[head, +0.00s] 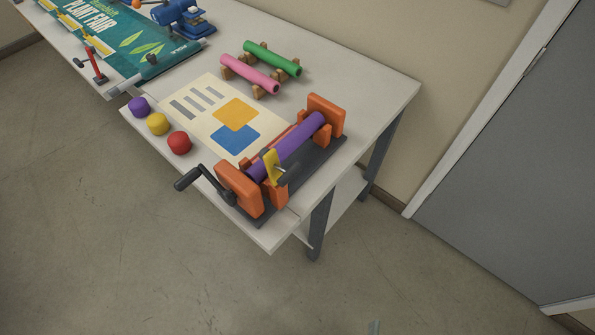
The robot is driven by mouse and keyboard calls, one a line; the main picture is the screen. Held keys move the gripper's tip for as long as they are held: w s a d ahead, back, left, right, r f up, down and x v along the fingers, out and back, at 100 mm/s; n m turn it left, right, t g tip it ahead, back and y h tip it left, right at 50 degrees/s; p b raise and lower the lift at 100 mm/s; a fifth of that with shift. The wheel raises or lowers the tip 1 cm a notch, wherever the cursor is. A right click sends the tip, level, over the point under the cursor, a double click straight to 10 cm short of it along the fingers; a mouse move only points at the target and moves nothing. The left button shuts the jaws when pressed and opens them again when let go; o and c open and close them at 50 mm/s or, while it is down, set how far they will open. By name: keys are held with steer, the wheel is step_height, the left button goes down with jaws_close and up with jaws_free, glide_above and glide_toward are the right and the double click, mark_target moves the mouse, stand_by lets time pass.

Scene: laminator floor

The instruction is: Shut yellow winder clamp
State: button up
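The winder (250,189) stands at the near right end of the table, with orange end blocks on a dark base and a purple roll (298,142) across it. The yellow clamp (270,165) is a flat yellow piece near the roll's crank end. It stands up at a tilt beside the roll, with a small light pin and a dark piece at its right. I cannot tell from here how far open it is. A black crank handle (188,179) sticks out at the winder's left. My gripper cannot be made out in this view.
Purple (139,106), yellow (157,124) and red (179,143) knobs line the table's front edge. A printed sheet (212,112) lies behind them. Pink (249,74) and green (272,58) rolls rest on wooden cradles. Open floor lies before the table; a grey door (520,150) is at right.

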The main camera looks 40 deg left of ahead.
steer(key=w+a+r+n+y, duration=0.1)
steer(key=w+a+y, duration=0.2)
steer(key=w+a, duration=0.2)
steer(key=n+g+y, duration=1.1)
steer(key=n, duration=0.2)
glide_toward(286, 171)
steer(key=a, duration=0.3)
steer(key=w+a, duration=0.1)
steer(key=a, duration=0.6)
steer(key=shift+w+a+f, duration=0.1)
steer(key=shift+w+f, duration=0.1)
steer(key=c, duration=1.6)
steer(key=shift+h, duration=0.3)
steer(key=shift+c, duration=0.2)
